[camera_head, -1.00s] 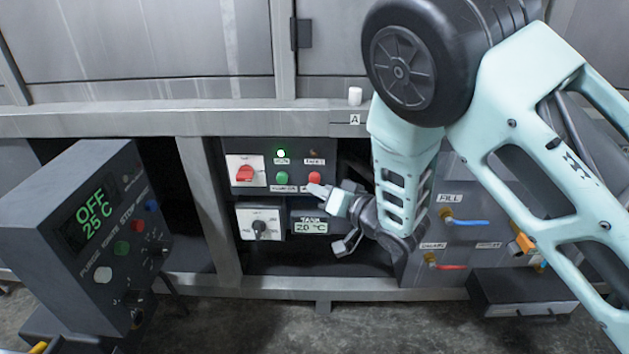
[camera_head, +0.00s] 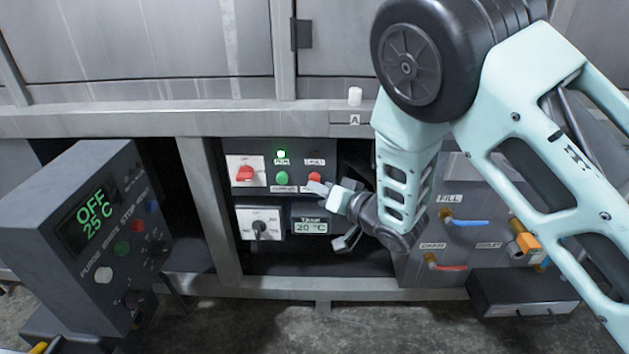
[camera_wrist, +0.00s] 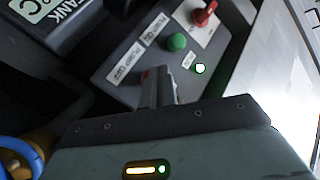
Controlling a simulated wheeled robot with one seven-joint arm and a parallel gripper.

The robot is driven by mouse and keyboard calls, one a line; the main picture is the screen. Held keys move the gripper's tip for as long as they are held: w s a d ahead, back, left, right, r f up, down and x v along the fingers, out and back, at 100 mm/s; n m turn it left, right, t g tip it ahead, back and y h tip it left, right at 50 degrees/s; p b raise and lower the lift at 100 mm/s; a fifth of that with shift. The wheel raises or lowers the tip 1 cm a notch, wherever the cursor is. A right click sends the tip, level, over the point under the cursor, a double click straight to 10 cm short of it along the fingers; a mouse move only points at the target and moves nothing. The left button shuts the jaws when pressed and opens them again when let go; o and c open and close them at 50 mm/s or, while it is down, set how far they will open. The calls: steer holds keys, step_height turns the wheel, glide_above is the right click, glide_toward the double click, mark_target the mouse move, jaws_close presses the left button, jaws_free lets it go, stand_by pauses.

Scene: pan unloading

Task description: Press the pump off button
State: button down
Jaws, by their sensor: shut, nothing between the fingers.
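The pump panel (camera_head: 298,160) is a dark box under the counter with a green button (camera_head: 282,178) and a red button (camera_head: 314,177) side by side. A lit green lamp (camera_head: 281,154) sits above the green button. My gripper (camera_head: 319,188) is shut and empty, its fingertips just below and in front of the red button. In the wrist view, my gripper's fingers (camera_wrist: 160,88) hide most of the red button (camera_wrist: 146,74); I cannot tell whether they touch it. The green button (camera_wrist: 177,42) and lit lamp (camera_wrist: 200,68) show clearly there.
A red rotary switch (camera_head: 245,173) is left of the buttons. A control box (camera_head: 88,235) reading OFF 25 C stands at left; fill and drain valves (camera_head: 462,222) are at right.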

steer(key=shift+w, duration=0.5)
stand_by(0.7)
steer(key=shift+s, duration=0.95)
steer(key=shift+s, duration=0.1)
steer(key=s, duration=0.4)
steer(key=shift+s+a, duration=0.1)
steer(key=shift+s, duration=0.3)
steer(key=shift+r, duration=0.1)
stand_by(0.4)
